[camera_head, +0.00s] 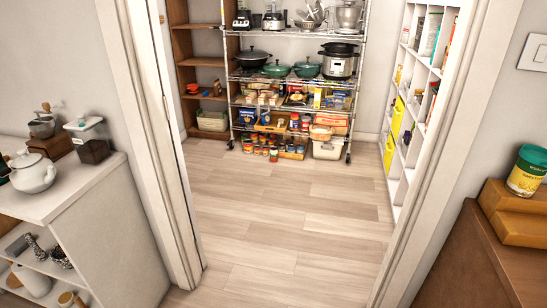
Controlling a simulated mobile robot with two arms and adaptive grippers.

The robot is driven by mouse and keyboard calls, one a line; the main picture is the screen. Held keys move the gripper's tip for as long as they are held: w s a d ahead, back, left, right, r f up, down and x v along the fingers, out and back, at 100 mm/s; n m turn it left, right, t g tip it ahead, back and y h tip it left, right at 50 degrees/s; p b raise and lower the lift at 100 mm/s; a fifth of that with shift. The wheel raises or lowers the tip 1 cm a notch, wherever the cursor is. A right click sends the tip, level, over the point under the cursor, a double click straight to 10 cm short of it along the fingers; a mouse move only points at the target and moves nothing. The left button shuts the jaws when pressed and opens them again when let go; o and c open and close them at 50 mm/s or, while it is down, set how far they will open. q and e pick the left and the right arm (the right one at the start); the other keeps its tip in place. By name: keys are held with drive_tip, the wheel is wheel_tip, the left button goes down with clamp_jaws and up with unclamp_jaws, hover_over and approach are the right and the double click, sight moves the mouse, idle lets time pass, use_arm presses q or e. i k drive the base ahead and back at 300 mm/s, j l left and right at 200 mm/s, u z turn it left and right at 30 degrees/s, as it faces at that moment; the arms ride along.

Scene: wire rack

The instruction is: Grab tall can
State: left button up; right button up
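Neither of my grippers is in view. A green and yellow can (527,171) stands upright at the right edge on stacked wooden blocks. A wire rack (231,86) stands at the back of the pantry beyond the doorway. Several small cans (273,155) with red and other coloured labels sit low on it, around a wooden tray. They are too small to tell which is a tall can. Pots, a cooker (338,66) and packaged food fill the shelves above.
A doorway with white frames (153,130) opens onto clear wooden floor (280,220). A white cabinet (110,215) with a teapot (32,172) stands at left. A brown cabinet (450,270) is at right. White shelves (398,150) line the pantry's right wall.

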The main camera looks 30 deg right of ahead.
sight(274, 149)
drive_tip(key=i+l+z, duration=0.45)
drive_tip(key=i, duration=0.3)
drive_tip(key=i+z, duration=0.45)
drive_tip(key=i, duration=0.35)
drive_tip(key=i+j+z, duration=0.1)
drive_tip(key=i+z, duration=0.3)
drive_tip(key=i, duration=0.4)
drive_tip(key=i+z, duration=0.2)
drive_tip(key=i, duration=0.4)
drive_tip(key=i+z, duration=0.2)
drive_tip(key=i, duration=0.45)
drive_tip(key=i+j+z, duration=0.15)
drive_tip(key=i, duration=0.45)
